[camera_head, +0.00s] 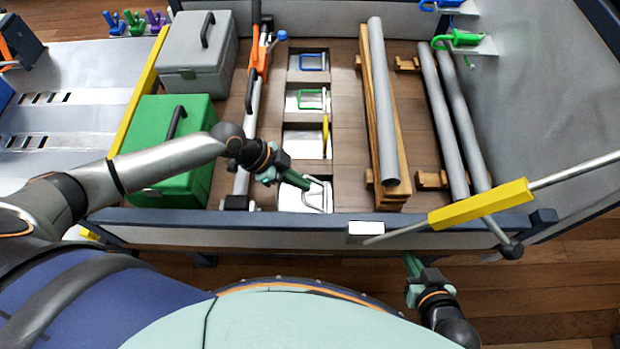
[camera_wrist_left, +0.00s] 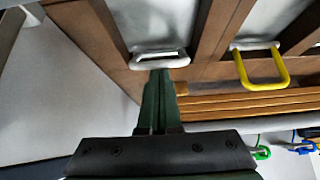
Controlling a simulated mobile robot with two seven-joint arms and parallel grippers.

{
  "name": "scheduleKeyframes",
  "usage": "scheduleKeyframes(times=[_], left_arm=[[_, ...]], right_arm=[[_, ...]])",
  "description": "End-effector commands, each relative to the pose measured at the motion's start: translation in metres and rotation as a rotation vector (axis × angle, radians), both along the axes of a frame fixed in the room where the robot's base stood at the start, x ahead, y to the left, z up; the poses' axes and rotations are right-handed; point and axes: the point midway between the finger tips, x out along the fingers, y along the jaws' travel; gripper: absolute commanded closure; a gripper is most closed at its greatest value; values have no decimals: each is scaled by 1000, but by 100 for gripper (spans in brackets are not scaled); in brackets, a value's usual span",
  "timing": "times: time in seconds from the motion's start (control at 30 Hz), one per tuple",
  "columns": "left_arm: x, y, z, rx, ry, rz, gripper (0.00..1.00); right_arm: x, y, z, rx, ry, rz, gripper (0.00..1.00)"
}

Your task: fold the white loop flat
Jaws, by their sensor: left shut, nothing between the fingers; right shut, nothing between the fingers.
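The white loop (camera_head: 327,196) is on the nearest metal plate (camera_head: 291,198) in the row set into the cargo floor. In the left wrist view the white loop (camera_wrist_left: 160,58) looks like a narrow, foreshortened ring; I cannot tell its exact tilt. My left gripper (camera_head: 308,183) is shut and empty, its fingertips at the loop. In the left wrist view the fingertips (camera_wrist_left: 159,76) end right beside it; I cannot tell whether they touch. My right gripper (camera_head: 410,260) is shut and empty, outside the near edge rail.
A yellow loop (camera_head: 325,134) stands up on the neighbouring plate, with green (camera_head: 312,92) and blue (camera_head: 312,56) loops beyond. Green (camera_head: 165,120) and grey (camera_head: 195,60) boxes stand left. Pipes (camera_head: 383,110) lie right. A yellow-sleeved bar (camera_head: 480,204) crosses the near rail (camera_head: 290,219).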

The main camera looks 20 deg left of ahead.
Motion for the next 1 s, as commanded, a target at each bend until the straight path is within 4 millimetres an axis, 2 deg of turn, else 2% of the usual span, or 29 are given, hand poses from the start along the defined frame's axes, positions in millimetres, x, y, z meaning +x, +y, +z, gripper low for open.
scheduleKeyframes(times=[0.2, 0.5, 1.0], left_arm=[[-5, 15, -15, 1, 1, 1, 100], [-7, 24, -26, 0, 1, 0, 100], [-8, 28, -30, 0, 0, 0, 100]], right_arm=[[0, -2, -8, -2, -3, -2, 100], [-4, -7, -18, -16, 7, -1, 100], [-6, -8, -20, -17, 7, 0, 100]])
